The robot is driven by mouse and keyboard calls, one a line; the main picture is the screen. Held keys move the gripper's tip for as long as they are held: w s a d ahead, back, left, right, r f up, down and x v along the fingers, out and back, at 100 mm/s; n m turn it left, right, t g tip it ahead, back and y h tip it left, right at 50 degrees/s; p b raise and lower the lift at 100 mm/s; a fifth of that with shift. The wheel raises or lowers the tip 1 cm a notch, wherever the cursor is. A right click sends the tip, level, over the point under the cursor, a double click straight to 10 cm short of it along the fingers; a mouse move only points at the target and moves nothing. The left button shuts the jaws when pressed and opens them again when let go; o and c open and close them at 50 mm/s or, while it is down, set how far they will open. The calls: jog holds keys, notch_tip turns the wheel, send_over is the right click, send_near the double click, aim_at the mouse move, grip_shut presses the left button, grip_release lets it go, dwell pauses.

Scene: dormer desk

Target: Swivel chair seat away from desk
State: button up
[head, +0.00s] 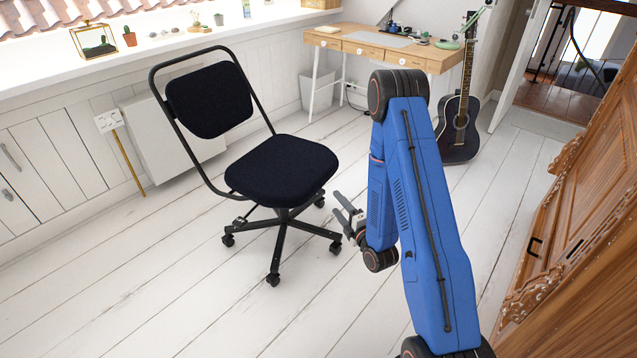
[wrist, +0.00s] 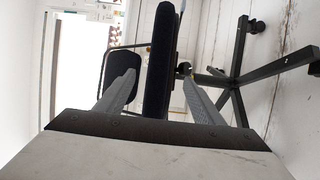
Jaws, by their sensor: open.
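A swivel chair with a dark padded seat (head: 282,170), a dark backrest (head: 210,98) on a black tube frame and a wheeled star base (head: 280,226) stands on the floor left of my arm. The backrest is on the left side of the seat. The desk (head: 385,49) is at the back, apart from the chair. My gripper (head: 345,207) is open, low beside the seat's right front side. In the wrist view, the seat (wrist: 158,65) appears edge-on between the two open fingers (wrist: 157,92). I cannot tell whether either finger touches it.
A guitar (head: 460,125) leans by the desk's right end. A waste bin (head: 317,90) stands under the desk. A carved wooden cabinet (head: 570,230) is close on the right. White floorboards (head: 130,280) are clear at the front left.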

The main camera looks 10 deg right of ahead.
aim_at(322, 186)
jog(key=x, duration=1.6)
jog(key=shift+w, duration=0.1)
